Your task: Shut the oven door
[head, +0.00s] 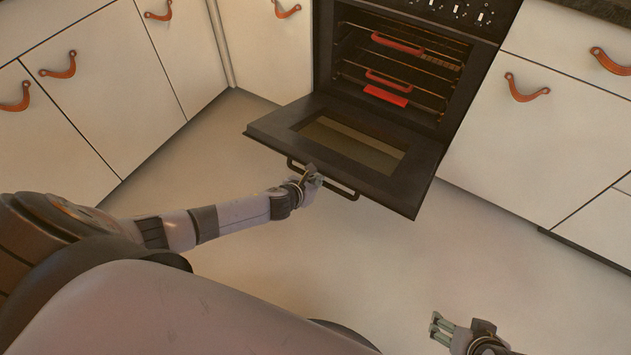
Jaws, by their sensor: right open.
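The black oven (395,60) stands in the row of cabinets at the back. Its door (285,121) is folded down and open, with a window (350,147) in its middle. A dark bar handle (340,188) runs along the door's front edge. My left gripper (313,178) is at the handle, near its middle; whether its fingers are closed around the bar is too small to tell. My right gripper (438,328) is open and empty at the lower right, over the floor and apart from the oven.
Racks with red handles (397,43) and a red piece (385,95) are inside the oven. White cabinets with leather pulls (527,88) stand on both sides. The floor (400,255) in front of the door is clear.

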